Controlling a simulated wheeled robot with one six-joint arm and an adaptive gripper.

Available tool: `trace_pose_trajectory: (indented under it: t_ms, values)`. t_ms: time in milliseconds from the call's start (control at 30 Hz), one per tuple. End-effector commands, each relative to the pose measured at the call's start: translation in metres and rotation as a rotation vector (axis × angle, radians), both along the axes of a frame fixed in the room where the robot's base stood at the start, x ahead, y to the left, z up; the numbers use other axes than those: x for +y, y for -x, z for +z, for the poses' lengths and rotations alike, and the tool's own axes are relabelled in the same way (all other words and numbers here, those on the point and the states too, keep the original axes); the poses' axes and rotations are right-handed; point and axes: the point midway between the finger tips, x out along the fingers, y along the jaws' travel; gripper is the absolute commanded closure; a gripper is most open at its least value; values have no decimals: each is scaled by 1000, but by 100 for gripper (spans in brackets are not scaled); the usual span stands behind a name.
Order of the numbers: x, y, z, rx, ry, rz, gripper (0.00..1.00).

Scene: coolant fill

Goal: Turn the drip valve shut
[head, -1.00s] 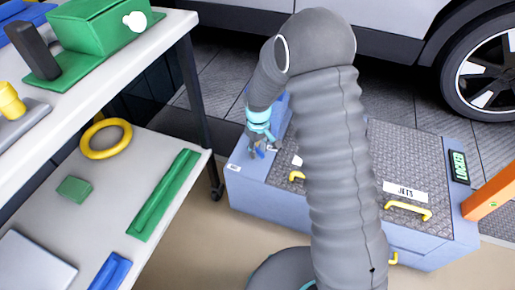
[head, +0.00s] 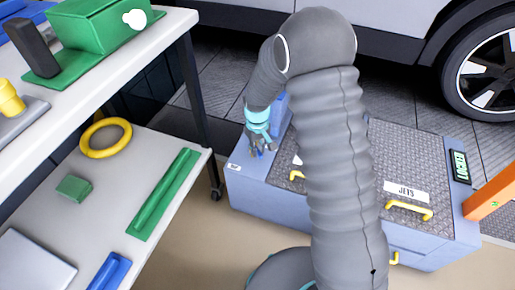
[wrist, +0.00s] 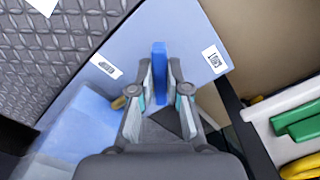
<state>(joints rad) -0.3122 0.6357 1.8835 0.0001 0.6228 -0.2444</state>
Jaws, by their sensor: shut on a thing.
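The drip valve's blue lever (wrist: 159,66) stands between the two fingers of my gripper (wrist: 159,78) in the wrist view, and the gripper is shut on it. The lever lies roughly in line with the fingers there. The valve body is mostly hidden by the fingers. A small yellowish part (wrist: 118,103) shows beside the left finger.
A light blue container (wrist: 75,125) stands close beside my gripper. Two white labels, a left one (wrist: 105,67) and a right one (wrist: 213,57), are on the cabinet top. A shelf unit (head: 160,225) with a yellow ring (head: 84,144) stands at left, with floor between.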

Motion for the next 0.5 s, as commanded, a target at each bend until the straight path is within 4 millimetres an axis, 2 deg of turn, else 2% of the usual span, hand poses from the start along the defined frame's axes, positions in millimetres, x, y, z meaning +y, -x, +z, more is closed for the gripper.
trace_pose_trajectory:
  t_ms: [500]
  values:
    - [16, 4, -1, -3, -1, -468, 100]
